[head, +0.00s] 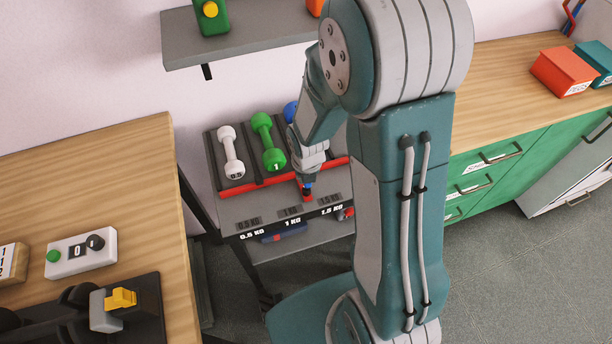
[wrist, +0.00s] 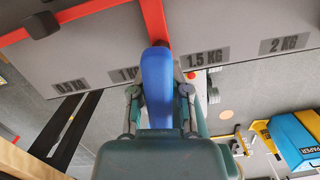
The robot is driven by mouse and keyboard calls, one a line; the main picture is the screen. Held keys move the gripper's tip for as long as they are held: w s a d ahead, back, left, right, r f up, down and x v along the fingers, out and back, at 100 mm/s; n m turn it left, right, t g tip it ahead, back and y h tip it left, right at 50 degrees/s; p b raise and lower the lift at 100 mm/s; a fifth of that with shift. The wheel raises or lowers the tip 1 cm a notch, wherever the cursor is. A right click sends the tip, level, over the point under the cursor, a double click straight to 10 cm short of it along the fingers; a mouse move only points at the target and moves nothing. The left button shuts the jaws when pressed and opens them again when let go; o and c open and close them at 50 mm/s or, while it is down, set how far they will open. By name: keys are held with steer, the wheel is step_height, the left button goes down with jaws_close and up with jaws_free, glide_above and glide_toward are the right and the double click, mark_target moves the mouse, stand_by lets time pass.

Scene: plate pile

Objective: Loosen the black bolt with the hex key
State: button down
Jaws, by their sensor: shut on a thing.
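My gripper (wrist: 158,104) is shut on a long blue thing (wrist: 157,72) with a rounded end, seen in the wrist view. Its far end lies by a red bar of the weight rack, and I cannot tell whether they touch. I cannot tell whether this blue thing is the hex key. In the head view my gripper (head: 308,178) is low in front of the rack, above its weight labels. I cannot make out the black bolt. A dark block (wrist: 42,24) sits by the red bar in the wrist view, but its kind is unclear.
The rack (head: 228,207) holds a white dumbbell (head: 231,152), a green dumbbell (head: 268,143) and a partly hidden blue one (head: 291,111). A wooden table (head: 120,170) stands left, a wooden counter (head: 505,75) right. A grey shelf (head: 240,44) hangs above.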

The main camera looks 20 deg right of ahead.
steer(key=c, duration=0.5)
jaws_free()
steer(key=shift+r, duration=0.1)
steer(key=r, duration=0.4)
steer(key=s+r, duration=0.1)
steer(key=r, duration=0.6)
steer(key=shift+s+a+r, duration=0.2)
steer(key=shift+s+r, duration=0.1)
steer(key=shift+s, duration=0.05)
